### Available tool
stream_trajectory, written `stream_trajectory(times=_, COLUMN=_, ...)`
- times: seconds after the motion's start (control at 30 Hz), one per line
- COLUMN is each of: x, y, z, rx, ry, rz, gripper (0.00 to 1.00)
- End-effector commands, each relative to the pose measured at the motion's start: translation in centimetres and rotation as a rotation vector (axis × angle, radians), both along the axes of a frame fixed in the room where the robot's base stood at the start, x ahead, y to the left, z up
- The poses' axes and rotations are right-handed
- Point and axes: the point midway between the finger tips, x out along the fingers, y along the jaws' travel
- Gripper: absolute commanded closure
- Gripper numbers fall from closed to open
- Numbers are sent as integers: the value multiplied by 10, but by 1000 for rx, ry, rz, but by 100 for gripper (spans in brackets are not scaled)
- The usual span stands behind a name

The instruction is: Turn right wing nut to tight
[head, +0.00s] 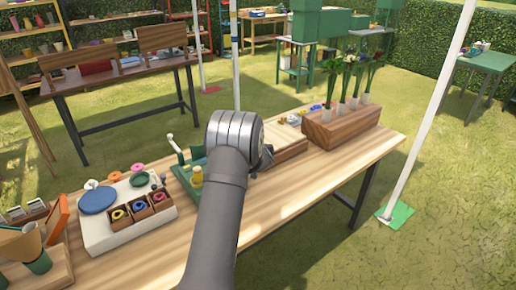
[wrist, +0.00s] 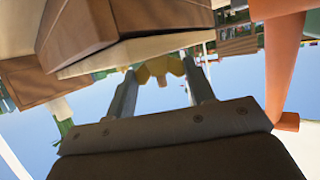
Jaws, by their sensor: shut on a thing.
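A yellow wing nut (wrist: 158,68) shows in the wrist view between the tips of my gripper (wrist: 161,79). The two grey fingers are shut on it, one on each side. In the head view my own grey arm hides my fingers and that nut. A green frame (head: 182,178) on the table there carries a yellow part (head: 196,175), just left of my arm. I cannot tell how tight the held nut is.
On the table (head: 325,180), a wooden block (head: 340,126) with flower stems stands at the back right. A pale tray (head: 105,236) with a blue disc and small boxes lies left. An orange bar (wrist: 282,70) shows close by my gripper. The table's right front is bare.

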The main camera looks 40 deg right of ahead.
Motion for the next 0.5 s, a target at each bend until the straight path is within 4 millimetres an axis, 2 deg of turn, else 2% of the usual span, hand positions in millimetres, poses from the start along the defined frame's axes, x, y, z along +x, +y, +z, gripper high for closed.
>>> stream_trajectory(times=0.03, x=2, y=-2, z=8, rx=-8, ry=-13, rz=-2, gripper=74)
stream_trajectory(times=0.47, x=3, y=-3, z=10, rx=-10, ry=-15, rz=-4, gripper=74)
stream_trajectory(times=0.5, x=3, y=-3, z=10, rx=-10, ry=-15, rz=-4, gripper=43)
